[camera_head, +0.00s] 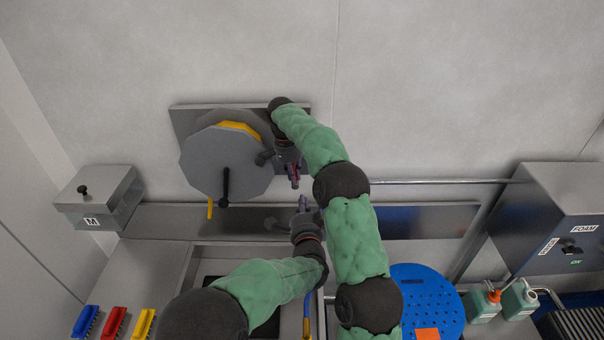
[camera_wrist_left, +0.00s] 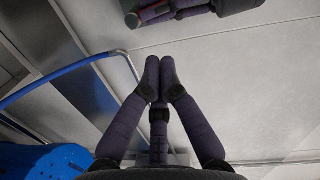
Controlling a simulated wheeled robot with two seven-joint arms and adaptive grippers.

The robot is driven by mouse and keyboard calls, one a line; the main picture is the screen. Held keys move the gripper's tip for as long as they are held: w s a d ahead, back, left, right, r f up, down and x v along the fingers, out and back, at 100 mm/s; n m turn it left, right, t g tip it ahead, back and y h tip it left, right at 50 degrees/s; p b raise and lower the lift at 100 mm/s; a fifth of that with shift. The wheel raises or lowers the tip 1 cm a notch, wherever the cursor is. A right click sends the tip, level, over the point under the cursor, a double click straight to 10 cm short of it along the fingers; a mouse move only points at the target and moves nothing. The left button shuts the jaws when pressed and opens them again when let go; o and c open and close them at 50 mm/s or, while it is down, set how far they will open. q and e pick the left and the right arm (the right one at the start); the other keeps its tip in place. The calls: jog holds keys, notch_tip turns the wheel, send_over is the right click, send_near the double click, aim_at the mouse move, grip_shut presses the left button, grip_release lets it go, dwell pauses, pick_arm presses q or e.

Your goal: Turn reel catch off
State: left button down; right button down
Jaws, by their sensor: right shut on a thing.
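The hose reel (camera_head: 225,160) is a grey many-sided disc with a black crank handle, on a metal plate (camera_head: 190,117) on the wall. My right gripper (camera_head: 293,180) is at the right of the reel, fingers downward in the picture, shut on a small reddish part that seems to be the reel catch; the fingers and arm mostly hide it. My right gripper also shows at the top of the left wrist view (camera_wrist_left: 172,12). My left gripper (camera_head: 302,203) is just below it, apart from it. Its fingertips (camera_wrist_left: 160,72) meet with nothing between them.
A metal box marked M (camera_head: 100,197) is at the left and a FOAM box (camera_head: 555,215) at the right. A metal ledge (camera_head: 430,222) runs below the reel. Brushes (camera_head: 115,321), a blue perforated disc (camera_head: 425,295) and bottles (camera_head: 482,304) are lower. The wall above is clear.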

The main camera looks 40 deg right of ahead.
jog(key=shift+a+f, duration=0.1)
jog(key=shift+f, duration=0.05)
pick_arm(q)
jog(key=s+d+r+m, duration=0.1)
jog(key=s+d+r, duration=0.2)
jog(key=w+d, duration=0.3)
jog(key=w, duration=0.8)
jog(key=shift+d+f+h, duration=0.25)
jog(key=shift+f+h, duration=0.05)
jog(key=shift+w, duration=0.15)
jog(key=shift+w+a+n, duration=0.3)
jog(key=shift+w+a, duration=0.1)
jog(key=shift+a, duration=0.05)
pick_arm(e)
jog(key=shift+s, duration=0.1)
